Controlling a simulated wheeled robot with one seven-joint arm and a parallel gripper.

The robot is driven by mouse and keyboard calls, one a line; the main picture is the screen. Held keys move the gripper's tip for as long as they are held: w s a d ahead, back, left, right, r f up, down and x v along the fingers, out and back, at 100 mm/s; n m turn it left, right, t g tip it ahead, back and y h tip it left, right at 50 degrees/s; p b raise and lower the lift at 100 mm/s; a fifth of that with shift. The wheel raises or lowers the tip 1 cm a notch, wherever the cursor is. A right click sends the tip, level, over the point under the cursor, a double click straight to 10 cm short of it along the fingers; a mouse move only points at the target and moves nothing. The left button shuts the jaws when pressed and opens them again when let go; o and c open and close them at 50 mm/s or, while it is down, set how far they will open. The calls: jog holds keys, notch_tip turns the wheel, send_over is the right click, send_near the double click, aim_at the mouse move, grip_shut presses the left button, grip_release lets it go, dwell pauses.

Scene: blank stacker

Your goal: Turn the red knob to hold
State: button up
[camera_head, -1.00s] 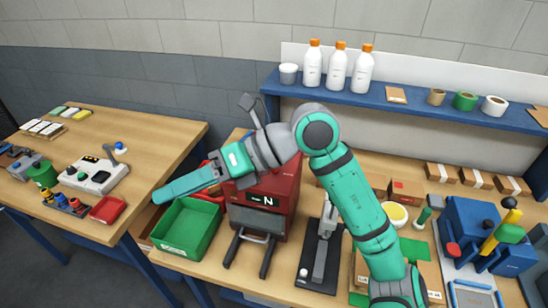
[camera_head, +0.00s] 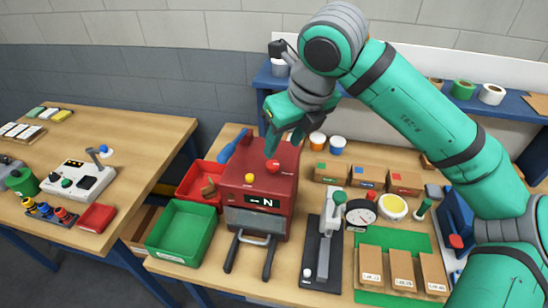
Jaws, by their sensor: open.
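The red machine (camera_head: 285,207) stands on the wooden bench, with a dark display reading "- N" on its front and two dark front handles. A round red knob (camera_head: 272,166) sits on its top. A smaller orange-yellow knob (camera_head: 250,178) is to the left of it. My gripper (camera_head: 283,142) is open and empty, fingers pointing down, just above the machine's top and close to the red knob in the picture. I cannot tell whether it touches the knob. No position marking for the red knob is legible.
A green bin (camera_head: 157,240) and a red bin (camera_head: 188,180) stand left of the machine. A black lever press (camera_head: 323,262) and a dial gauge (camera_head: 361,213) are to its right. Boxes (camera_head: 331,173) and a blue shelf (camera_head: 512,108) lie behind.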

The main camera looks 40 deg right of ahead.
aim_at(273, 164)
jog(key=x, duration=0.8)
jog(key=shift+w+a+f, duration=0.15)
jog(key=shift+w+f, duration=0.1)
jog(key=shift+f, duration=0.05)
jog(key=c, duration=1.1)
jog(key=shift+o, duration=0.2)
